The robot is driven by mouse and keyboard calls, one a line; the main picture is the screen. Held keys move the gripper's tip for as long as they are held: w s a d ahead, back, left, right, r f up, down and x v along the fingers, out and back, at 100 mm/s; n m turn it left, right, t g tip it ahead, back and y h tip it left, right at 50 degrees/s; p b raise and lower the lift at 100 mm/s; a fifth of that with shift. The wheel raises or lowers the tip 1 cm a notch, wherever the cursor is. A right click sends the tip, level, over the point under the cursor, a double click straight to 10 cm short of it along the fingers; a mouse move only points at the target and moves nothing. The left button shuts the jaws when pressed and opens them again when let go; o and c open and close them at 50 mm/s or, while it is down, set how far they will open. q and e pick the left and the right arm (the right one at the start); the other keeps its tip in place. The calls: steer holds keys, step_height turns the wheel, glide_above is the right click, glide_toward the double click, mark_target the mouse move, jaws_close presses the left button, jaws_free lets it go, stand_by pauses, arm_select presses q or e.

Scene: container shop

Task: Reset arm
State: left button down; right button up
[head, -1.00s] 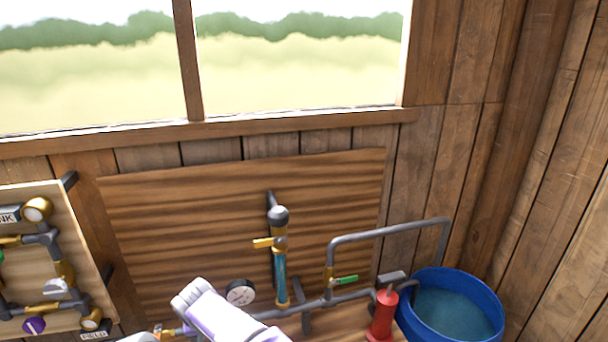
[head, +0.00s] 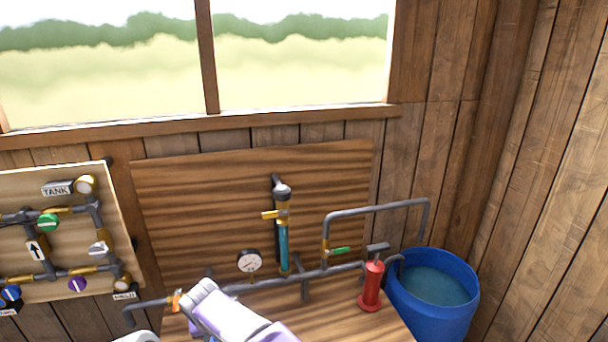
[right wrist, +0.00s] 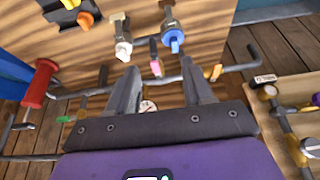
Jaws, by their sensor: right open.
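My right gripper (right wrist: 160,76) shows in the right wrist view with its two grey fingers spread apart and nothing between them. It is above the wooden bench area with pipes, and a gauge (right wrist: 148,106) shows partly between the fingers, beyond them. A purple and white link of my arm enters the head view at the bottom centre, in front of the pipework; the right gripper's fingers cannot be made out there. My left gripper is not in view.
A grey pipe (head: 345,268) with gauge (head: 249,261) and green-handled valve (head: 340,250) runs beside a red pump (head: 373,285). A blue water barrel (head: 420,313) stands right. A valve panel (head: 120,215) hangs left. Blue-handled (right wrist: 173,40) and pink-handled (right wrist: 156,66) items lie near the fingers.

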steer(key=w+d+f+g+b, duration=0.1)
steer(key=w+d+f, duration=0.35)
steer(key=f, duration=0.45)
steer(key=s+d+f+m+g+y+b, duration=0.15)
steer(key=s+d+f, duration=0.25)
steer(key=d+f, duration=0.45)
steer(key=s+d+f+m+g+b, duration=0.1)
steer(key=s+d+f+b, duration=0.2)
steer(key=d+f, duration=0.55)
arm_select(q)
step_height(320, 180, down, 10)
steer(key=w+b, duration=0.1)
steer(key=b, duration=0.3)
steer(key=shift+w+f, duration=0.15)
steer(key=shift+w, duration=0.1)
arm_select(e)
steer(key=s+d+f+m, duration=0.1)
steer(key=s+d+f, duration=0.3)
steer(key=s+f, duration=0.3)
steer(key=s+d+f+m+y, duration=0.1)
steer(key=s+d+f, duration=0.4)
steer(key=s, duration=0.7)
steer(key=shift+s+d+f+m, duration=0.15)
steer(key=shift+s+f+m, duration=0.15)
steer(key=shift+f+m, duration=0.45)
